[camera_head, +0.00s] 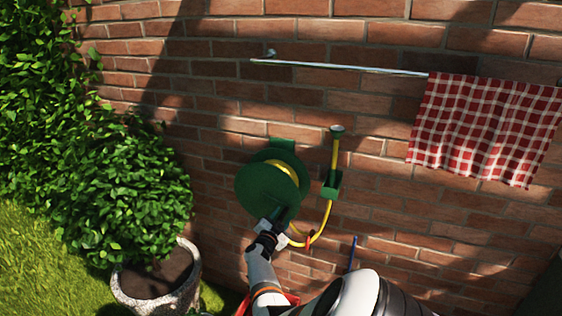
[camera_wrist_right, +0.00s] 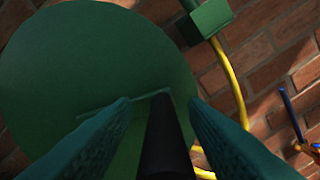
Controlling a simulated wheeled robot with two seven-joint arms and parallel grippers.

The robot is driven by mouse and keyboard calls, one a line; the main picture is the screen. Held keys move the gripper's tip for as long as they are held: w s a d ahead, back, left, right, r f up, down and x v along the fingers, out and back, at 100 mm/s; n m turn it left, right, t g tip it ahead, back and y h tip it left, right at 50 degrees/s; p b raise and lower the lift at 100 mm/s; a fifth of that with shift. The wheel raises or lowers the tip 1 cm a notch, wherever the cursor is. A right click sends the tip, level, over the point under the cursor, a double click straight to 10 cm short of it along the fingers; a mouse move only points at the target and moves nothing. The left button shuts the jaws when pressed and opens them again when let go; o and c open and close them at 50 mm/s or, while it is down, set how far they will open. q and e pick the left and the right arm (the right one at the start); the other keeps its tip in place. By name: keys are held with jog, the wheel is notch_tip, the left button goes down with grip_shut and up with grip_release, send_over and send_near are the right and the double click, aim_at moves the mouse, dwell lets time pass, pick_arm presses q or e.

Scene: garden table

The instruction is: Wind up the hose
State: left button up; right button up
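The green hose reel (camera_head: 262,192) is mounted on the brick wall, with yellow hose (camera_head: 284,168) on it. The yellow hose (camera_head: 325,222) loops below the reel and up through a green guide box (camera_head: 332,184) to a grey end piece (camera_head: 337,129). A red piece (camera_head: 308,243) sits on the loop. My right gripper (camera_head: 272,224) is at the reel's lower front. In the right wrist view its fingers (camera_wrist_right: 160,104) stand either side of the dark crank handle (camera_wrist_right: 165,140), with gaps visible. The reel disc (camera_wrist_right: 90,70) fills the left there. My left gripper is out of view.
A metal rail (camera_head: 340,67) with a red checked cloth (camera_head: 485,128) is above right. A potted bush (camera_head: 125,190) in a stone pot (camera_head: 180,298) stands left on grass. A thin blue rod (camera_head: 352,253) is right of the hose loop.

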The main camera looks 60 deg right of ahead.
jog(key=shift+f, duration=0.1)
jog(key=shift+a, duration=0.15)
jog(key=s+a, duration=0.1)
jog(key=a, duration=1)
jog(key=shift+a, duration=0.35)
